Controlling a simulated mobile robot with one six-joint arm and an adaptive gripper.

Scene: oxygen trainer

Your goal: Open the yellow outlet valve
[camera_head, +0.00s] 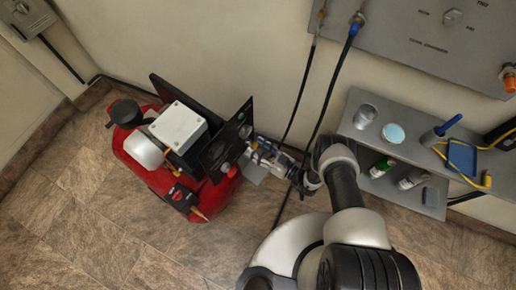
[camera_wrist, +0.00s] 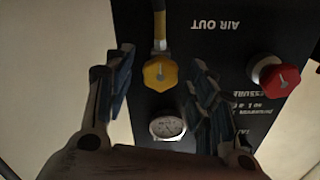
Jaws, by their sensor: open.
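The yellow outlet valve (camera_wrist: 160,73) is a lobed knob on the black panel (camera_wrist: 215,55), below the upside-down "AIR OUT" lettering in the wrist view. My gripper (camera_wrist: 163,80) is open, with one blue-padded finger on each side of the yellow valve in the picture. Gaps show between the valve and both fingers, and I see no contact. How far the fingertips are from the panel is hard to tell.
A red knob (camera_wrist: 280,78) is right of the valve in the wrist view, and a round gauge (camera_wrist: 167,126) is below it. The panel belongs to a red compressor (camera_head: 150,178) on the floor. A grey shelf (camera_head: 385,155) with several items stands right of my arm.

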